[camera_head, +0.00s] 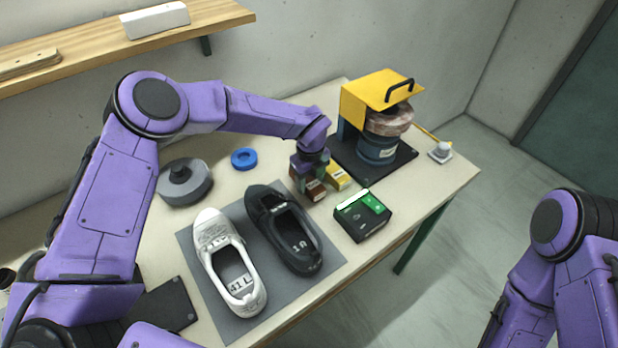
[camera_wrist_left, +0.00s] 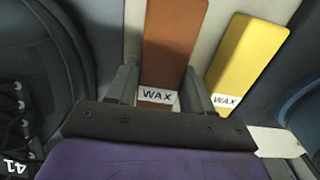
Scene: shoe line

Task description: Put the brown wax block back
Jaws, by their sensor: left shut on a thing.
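The brown wax block (camera_head: 316,190) is at my left gripper (camera_head: 309,173), on the table's right half, just behind the green-and-black box. In the left wrist view the brown block (camera_wrist_left: 173,45), with its white WAX label, lies between the two fingers of my left gripper (camera_wrist_left: 160,90), which is shut on it. A yellow wax block (camera_head: 339,177) stands just to its right; it also shows in the left wrist view (camera_wrist_left: 246,62). The gripper partly hides the brown block in the head view, and I cannot tell whether it touches the table. My right gripper is out of view.
A black shoe (camera_head: 283,231) and a white shoe (camera_head: 228,265) lie on a grey mat (camera_head: 198,268) in front. A green-and-black box (camera_head: 362,216) sits near the front edge. A yellow-topped machine (camera_head: 376,90) stands behind right. A blue ring (camera_head: 244,158) and grey round weight (camera_head: 185,184) are left.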

